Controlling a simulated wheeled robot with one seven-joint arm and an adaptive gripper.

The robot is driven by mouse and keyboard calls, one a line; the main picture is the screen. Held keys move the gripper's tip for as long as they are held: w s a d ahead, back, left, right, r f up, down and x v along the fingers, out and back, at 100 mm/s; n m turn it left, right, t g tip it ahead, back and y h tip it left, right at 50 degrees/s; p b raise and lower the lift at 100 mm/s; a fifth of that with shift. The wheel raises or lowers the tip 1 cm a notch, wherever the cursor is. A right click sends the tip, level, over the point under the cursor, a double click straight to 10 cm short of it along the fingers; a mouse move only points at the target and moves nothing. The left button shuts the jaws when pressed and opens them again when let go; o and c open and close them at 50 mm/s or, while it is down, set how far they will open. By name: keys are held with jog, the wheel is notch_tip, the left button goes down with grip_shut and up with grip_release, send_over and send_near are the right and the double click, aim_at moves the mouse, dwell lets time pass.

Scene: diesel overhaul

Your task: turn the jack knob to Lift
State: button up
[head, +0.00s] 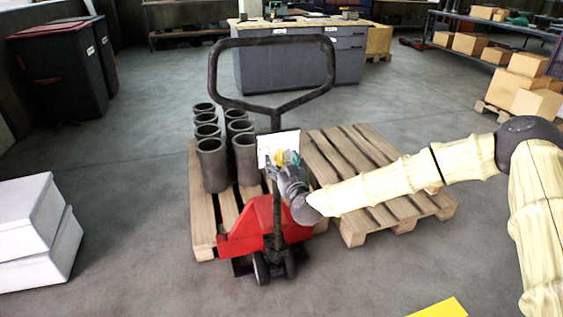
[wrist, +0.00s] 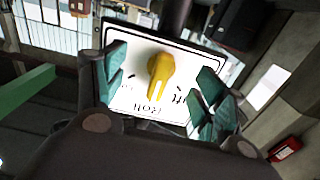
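The yellow jack knob (wrist: 160,72) sits on a white label plate (wrist: 128,88) on the pallet jack. My gripper (wrist: 162,64) is open, with a green-padded finger on each side of the knob and gaps between. In the head view, my gripper (head: 283,170) is at the plate (head: 268,143) on the red pallet jack (head: 258,222), partly covering the knob (head: 291,157).
The jack's dark handle loop (head: 272,41) rises above the plate. Dark cylinders (head: 211,165) stand on a wooden pallet (head: 202,214) behind the jack; an empty pallet (head: 412,208) lies to the right. White boxes (head: 35,235) are at left. The floor between is clear.

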jog(key=c, duration=1.2)
